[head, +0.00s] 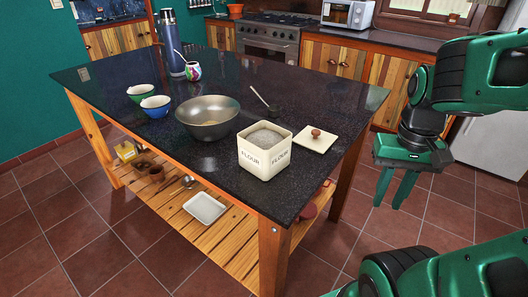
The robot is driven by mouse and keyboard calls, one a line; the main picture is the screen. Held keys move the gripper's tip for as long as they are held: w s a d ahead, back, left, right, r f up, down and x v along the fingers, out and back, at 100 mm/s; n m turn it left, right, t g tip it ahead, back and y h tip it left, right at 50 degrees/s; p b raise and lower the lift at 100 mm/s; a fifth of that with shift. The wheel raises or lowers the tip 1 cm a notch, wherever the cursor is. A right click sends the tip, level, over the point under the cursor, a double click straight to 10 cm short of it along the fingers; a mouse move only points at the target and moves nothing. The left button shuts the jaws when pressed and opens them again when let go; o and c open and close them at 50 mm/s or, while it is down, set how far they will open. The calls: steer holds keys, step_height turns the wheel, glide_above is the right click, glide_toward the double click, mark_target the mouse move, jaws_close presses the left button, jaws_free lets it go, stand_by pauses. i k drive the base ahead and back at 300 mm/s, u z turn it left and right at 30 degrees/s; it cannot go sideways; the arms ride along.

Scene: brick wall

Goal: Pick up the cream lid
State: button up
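The cream lid (314,141) is a flat square with a brown knob on top. It lies on the dark island countertop (330,100) in the head view, just right of and behind the open cream flour box (265,155). My gripper (391,190) hangs in the air to the right of the island, clear of the lid. Its two green fingers point down with a gap between them, and nothing shows between them.
On the island, a grey metal bowl (208,120) stands left of the flour box, and a small dark cup with a spoon (273,110) stands behind it. Two small bowls, a patterned cup (193,71) and a blue flask (170,40) stand farther left. The countertop right of the lid is clear.

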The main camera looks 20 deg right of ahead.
mark_target(315, 140)
steer(key=z, duration=0.05)
steer(key=k, duration=1.3)
steer(key=z, duration=0.5)
steer(key=i, duration=1.6)
steer(key=u, duration=0.5)
